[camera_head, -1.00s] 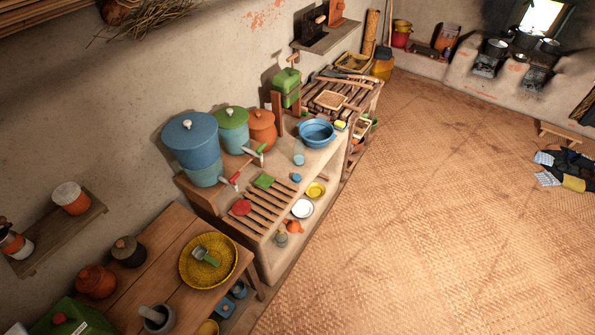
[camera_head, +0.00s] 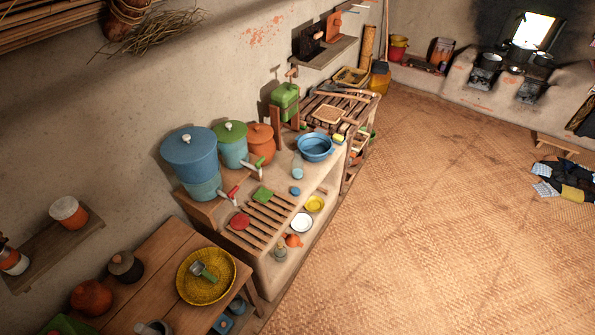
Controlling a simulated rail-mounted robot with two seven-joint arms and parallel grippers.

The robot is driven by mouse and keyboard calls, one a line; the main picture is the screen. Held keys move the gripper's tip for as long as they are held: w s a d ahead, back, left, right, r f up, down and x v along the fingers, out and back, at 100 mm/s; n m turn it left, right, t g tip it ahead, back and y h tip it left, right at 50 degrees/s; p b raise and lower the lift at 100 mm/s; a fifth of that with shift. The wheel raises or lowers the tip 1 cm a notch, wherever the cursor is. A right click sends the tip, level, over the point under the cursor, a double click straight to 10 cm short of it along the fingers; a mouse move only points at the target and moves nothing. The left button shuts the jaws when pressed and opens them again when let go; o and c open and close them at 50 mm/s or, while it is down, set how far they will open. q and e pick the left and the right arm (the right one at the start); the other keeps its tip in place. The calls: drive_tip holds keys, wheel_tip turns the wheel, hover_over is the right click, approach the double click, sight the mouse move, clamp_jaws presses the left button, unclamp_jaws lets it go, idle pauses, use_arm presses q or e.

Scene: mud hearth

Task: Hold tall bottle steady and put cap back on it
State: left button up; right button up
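I cannot pick out a tall bottle for certain. A small grey-green vessel (camera_head: 280,250) stands on the lower shelf of the clay counter, too small to tell if it is a bottle. A small blue disc (camera_head: 296,190) lies on the counter top near a light blue cup (camera_head: 297,173); I cannot tell whether the disc is a cap. Neither of my grippers is in view.
The clay counter (camera_head: 318,183) runs along the wall with large blue (camera_head: 188,152), green (camera_head: 231,144) and orange (camera_head: 261,138) pots and a blue basin (camera_head: 315,148). A wooden table (camera_head: 150,273) stands in front. The matted floor (camera_head: 420,220) at right is mostly clear.

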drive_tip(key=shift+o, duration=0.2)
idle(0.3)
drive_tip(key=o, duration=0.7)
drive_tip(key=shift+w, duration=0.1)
